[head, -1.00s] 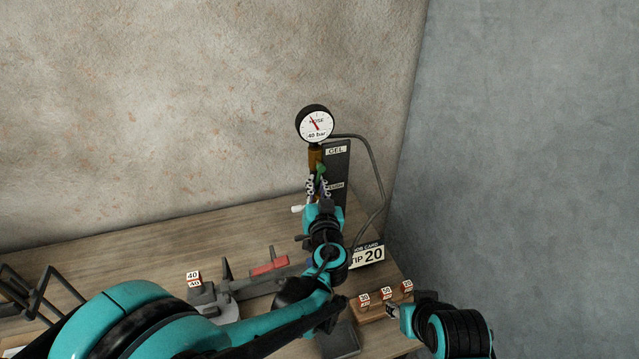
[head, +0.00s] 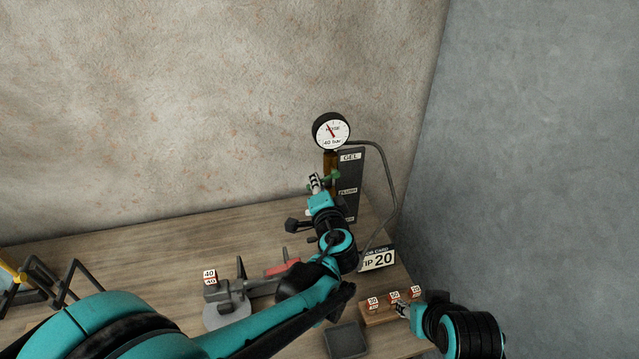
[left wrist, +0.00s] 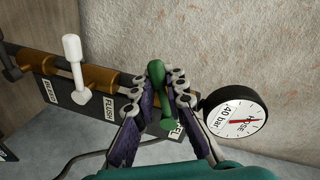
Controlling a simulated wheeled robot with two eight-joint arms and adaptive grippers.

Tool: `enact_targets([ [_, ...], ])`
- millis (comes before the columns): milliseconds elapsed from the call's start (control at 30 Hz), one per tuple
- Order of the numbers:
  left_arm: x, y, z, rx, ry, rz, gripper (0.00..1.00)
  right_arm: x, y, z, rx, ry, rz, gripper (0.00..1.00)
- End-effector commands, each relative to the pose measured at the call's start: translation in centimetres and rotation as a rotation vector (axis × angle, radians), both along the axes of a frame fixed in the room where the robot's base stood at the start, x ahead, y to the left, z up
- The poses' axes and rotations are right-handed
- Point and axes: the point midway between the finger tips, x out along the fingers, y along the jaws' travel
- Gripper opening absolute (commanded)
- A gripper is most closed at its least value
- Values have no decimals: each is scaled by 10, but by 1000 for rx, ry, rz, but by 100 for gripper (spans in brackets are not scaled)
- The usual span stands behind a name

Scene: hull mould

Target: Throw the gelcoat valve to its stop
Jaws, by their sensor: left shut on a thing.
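The gelcoat valve's green handle (head: 334,176) is on the dark upright panel beside the GEL label (head: 350,157). In the left wrist view the green handle (left wrist: 157,75) lies between the fingers of my left gripper (left wrist: 166,84), which is shut on it. In the head view my left gripper (head: 317,182) is left of the panel, with the handle partly hidden behind its fingers. My right gripper (head: 403,311) is low at the right, by a wooden block; its jaws are too small to read.
A pressure gauge (head: 331,130) marked HOSE, 40 bar, sits above the valve. A white FLUSH handle (left wrist: 72,50) is beside it. A hose (head: 396,190) loops down right. A job card (head: 378,258) reads TIP 20. Numbered tips stand on the wooden block (head: 378,318).

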Motion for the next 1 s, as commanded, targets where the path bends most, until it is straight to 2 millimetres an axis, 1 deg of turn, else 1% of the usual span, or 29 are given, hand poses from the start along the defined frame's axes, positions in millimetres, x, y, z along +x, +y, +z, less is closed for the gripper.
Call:
enact_targets([
  [200, -1, 2, 10, 170, 55, -1, 0, 0, 0, 7, 0, 0, 0, 40],
  [500, -2, 3, 18, 332, 108, -1, 0, 0, 0, 11, 0, 0, 0, 40],
  [700, -2, 3, 20, 385, 124, -2, 0, 0, 0, 13, 0, 0, 0, 40],
  [1000, -1, 3, 21, 403, 130, -2, 0, 0, 0, 13, 0, 0, 0, 40],
])
